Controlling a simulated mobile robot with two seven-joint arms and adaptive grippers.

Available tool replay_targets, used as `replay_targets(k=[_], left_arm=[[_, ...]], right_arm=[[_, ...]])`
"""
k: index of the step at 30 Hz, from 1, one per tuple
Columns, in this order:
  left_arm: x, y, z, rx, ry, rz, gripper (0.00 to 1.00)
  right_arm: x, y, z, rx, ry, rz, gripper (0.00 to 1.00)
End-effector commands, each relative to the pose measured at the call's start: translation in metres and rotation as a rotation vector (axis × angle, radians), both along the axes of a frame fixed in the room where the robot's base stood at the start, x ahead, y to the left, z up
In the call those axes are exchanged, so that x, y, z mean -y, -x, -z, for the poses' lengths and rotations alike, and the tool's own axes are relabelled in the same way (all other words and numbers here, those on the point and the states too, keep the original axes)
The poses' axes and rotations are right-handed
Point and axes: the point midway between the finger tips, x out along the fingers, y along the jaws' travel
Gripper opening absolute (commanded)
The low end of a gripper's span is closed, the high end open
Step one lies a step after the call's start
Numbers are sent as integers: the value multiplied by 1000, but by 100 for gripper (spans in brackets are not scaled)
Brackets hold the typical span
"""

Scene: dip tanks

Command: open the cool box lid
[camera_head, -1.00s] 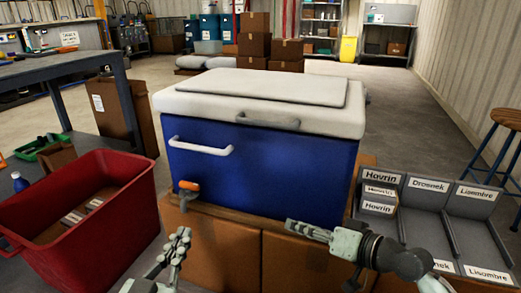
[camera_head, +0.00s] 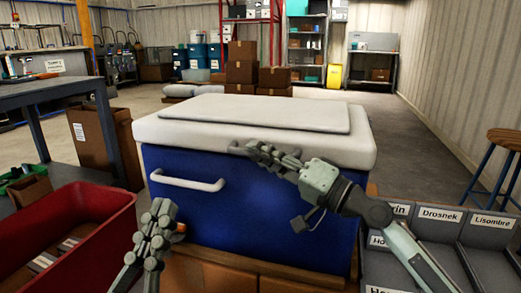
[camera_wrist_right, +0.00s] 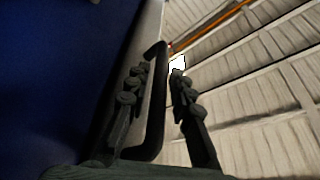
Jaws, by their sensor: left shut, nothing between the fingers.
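The cool box has a blue body (camera_head: 250,215) and a white lid (camera_head: 170,128), which is closed. The lid's grey handle (camera_head: 235,148) is on its front edge, mostly hidden behind my right gripper in the head view. My right gripper (camera_head: 268,152) is at this handle. In the right wrist view its fingers (camera_wrist_right: 158,95) are apart, with the dark handle bar (camera_wrist_right: 155,110) between them; I cannot tell if they touch it. My left gripper (camera_head: 160,207) is shut and empty, in front of the box's lower left, below the white side handle (camera_head: 187,182).
A red bin (camera_head: 95,197) stands at the left, near a grey workbench (camera_head: 60,92). Grey labelled compartments (camera_head: 440,237) are at the right, with a wooden stool (camera_head: 505,140) beyond. Stacked cartons (camera_head: 240,72) stand well behind the box. The space above the lid is clear.

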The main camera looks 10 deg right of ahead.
Motion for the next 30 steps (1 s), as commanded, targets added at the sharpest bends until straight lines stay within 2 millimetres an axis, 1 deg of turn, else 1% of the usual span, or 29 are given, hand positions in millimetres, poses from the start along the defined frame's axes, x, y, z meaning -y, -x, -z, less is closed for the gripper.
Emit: replay_targets(k=[3, 9, 10, 15, 30], left_arm=[[1, -1, 2, -16, -5, 1, 0], [1, -1, 3, -17, -5, 1, 0], [1, -1, 3, -17, -5, 1, 0], [1, -1, 3, -17, -5, 1, 0], [1, -2, 2, -23, -7, 1, 0]], right_arm=[[-3, -3, -1, 1, 1, 0, 22], [-3, -3, 0, 0, 1, 1, 22], [-3, -3, 0, 0, 1, 1, 20], [-3, -3, 0, 0, 1, 1, 0], [-3, -3, -2, -2, 1, 0, 0]])
